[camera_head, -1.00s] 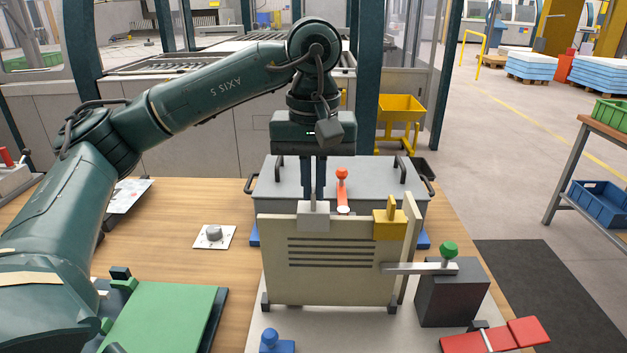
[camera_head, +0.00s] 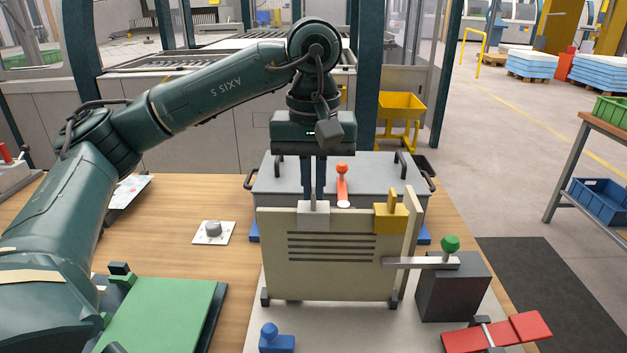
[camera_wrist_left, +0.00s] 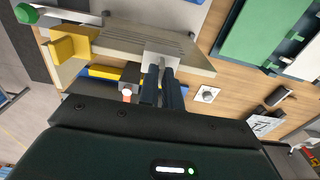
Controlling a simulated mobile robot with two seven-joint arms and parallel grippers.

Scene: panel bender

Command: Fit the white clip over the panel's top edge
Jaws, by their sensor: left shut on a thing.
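The beige panel (camera_head: 330,272) with dark slots stands upright in the middle of the table. The white clip (camera_head: 313,216) is at its top edge, left of the yellow clip (camera_head: 391,217). My left gripper (camera_head: 313,196) points down and is shut on the white clip from above. In the left wrist view the fingers (camera_wrist_left: 165,88) hold the white clip (camera_wrist_left: 162,58) at the panel's edge (camera_wrist_left: 120,48). Whether the clip is fully down over the edge I cannot tell. My right gripper is not in view.
A dark block with a green-knobbed clamp (camera_head: 450,245) stands at the panel's right. A grey lidded box (camera_head: 275,185) and a red-knobbed lever (camera_head: 342,180) are behind. A green plate (camera_head: 160,315) lies at the left. Red-handled clamp (camera_head: 500,332) is at front right.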

